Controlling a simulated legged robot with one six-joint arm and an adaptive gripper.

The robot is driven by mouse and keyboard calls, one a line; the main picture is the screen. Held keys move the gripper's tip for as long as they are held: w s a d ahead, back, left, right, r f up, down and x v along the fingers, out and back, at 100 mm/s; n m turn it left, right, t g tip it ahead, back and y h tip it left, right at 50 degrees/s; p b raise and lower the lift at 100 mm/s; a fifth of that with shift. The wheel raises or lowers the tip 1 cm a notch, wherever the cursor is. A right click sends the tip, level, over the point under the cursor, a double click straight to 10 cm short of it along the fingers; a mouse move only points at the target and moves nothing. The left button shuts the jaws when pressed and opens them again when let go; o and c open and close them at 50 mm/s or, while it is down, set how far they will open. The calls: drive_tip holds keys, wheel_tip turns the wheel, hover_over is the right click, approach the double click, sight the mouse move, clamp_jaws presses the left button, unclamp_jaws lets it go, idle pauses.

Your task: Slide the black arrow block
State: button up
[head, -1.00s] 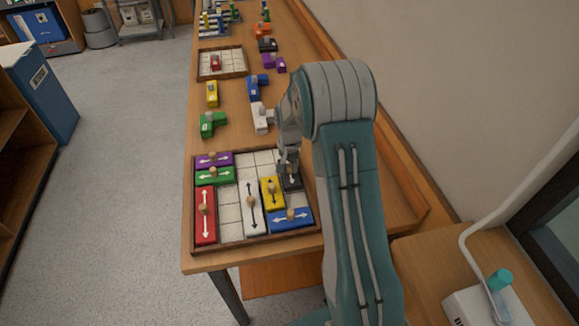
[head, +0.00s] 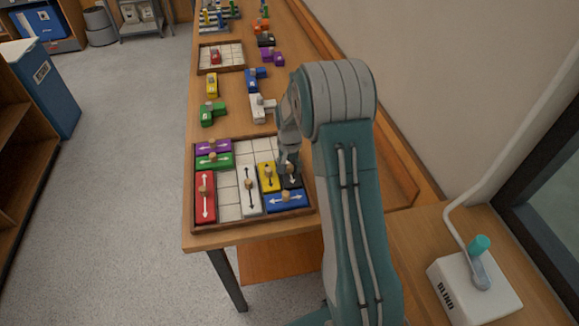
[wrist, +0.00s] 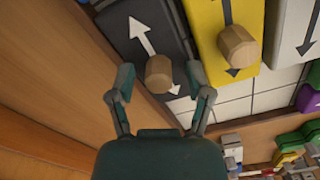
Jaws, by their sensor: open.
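The black arrow block (head: 292,182) lies at the right side of the wooden-framed puzzle tray (head: 251,227), beside the yellow block (head: 268,177) and against the blue block (head: 285,201). In the wrist view the black block (wrist: 143,42) shows a white arrow and a wooden knob (wrist: 158,74). My gripper (head: 290,165) is over the black block. In the wrist view my gripper (wrist: 159,76) is open, with one finger on each side of the knob and visible gaps to it. My arm hides part of the tray's right edge in the head view.
Red (head: 205,197), white (head: 249,193), green (head: 215,161) and purple (head: 213,147) blocks share the tray. Bare tiles show at the tray's back right. Loose pieces and a smaller tray (head: 221,57) lie farther along the table. A white joystick box (head: 475,288) stands at right.

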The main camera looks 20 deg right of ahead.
sight(289, 165)
wheel_tip(289, 165, up, 12)
idle(0.6)
drive_tip(key=shift+a, duration=0.1)
drive_tip(key=s+a+r+n+t, duration=0.2)
drive_tip(key=s+a+r, duration=0.2)
drive_tip(key=s+r, duration=0.5)
drive_tip(key=s+a+r+n+t, duration=0.25)
drive_tip(key=s+a+r, duration=0.35)
drive_tip(key=s, duration=0.5)
drive_tip(key=s+n+t, duration=0.1)
drive_tip(key=s+n, duration=0.1)
drive_tip(key=s, duration=0.7)
drive_tip(key=shift+a, duration=0.4)
